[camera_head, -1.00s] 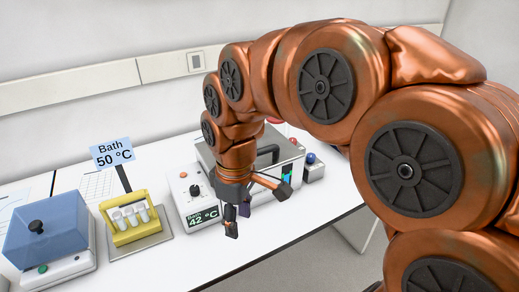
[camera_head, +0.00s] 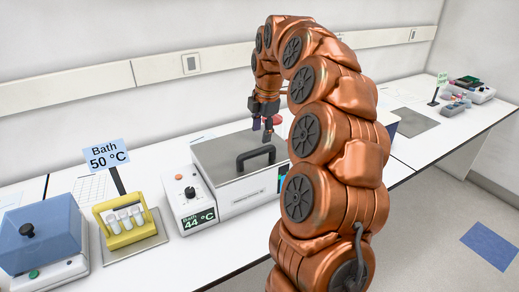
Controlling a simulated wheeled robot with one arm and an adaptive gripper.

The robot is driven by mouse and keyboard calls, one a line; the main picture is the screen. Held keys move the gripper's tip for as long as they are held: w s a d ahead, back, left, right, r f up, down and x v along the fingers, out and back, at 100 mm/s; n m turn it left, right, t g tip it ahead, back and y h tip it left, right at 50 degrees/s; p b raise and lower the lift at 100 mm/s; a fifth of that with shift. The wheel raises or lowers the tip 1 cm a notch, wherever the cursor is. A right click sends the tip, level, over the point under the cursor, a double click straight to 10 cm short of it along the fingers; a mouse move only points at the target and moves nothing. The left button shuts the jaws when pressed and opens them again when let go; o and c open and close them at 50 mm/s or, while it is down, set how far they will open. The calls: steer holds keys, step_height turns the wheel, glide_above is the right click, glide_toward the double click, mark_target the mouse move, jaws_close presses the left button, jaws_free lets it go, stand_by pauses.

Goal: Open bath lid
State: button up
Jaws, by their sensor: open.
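The water bath (camera_head: 243,199) stands on the bench in the middle, with a control panel on its left reading "Bath 44 °C". Its flat grey lid (camera_head: 218,159) lies shut on top, with a black bar handle (camera_head: 256,160) near its front right. My gripper (camera_head: 263,128) is open and points down over the back of the bath, behind and above the handle and apart from it. My copper-coloured arm hides the right end of the bath.
A yellow rack (camera_head: 130,235) of tubes stands on a plate at the left, behind it a "Bath 50 °C" sign (camera_head: 109,155). A blue-lidded device (camera_head: 42,232) is at the far left. The wall is close behind.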

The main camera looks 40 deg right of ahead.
mark_target(259, 149)
steer(key=shift+w+f+p, duration=0.25)
steer(key=shift+f, duration=1)
steer(key=shift+w+f+p, duration=0.25)
steer(key=shift+f, duration=1.05)
steer(key=shift+w+f+p, duration=0.25)
steer(key=shift+f, duration=1)
jaws_close()
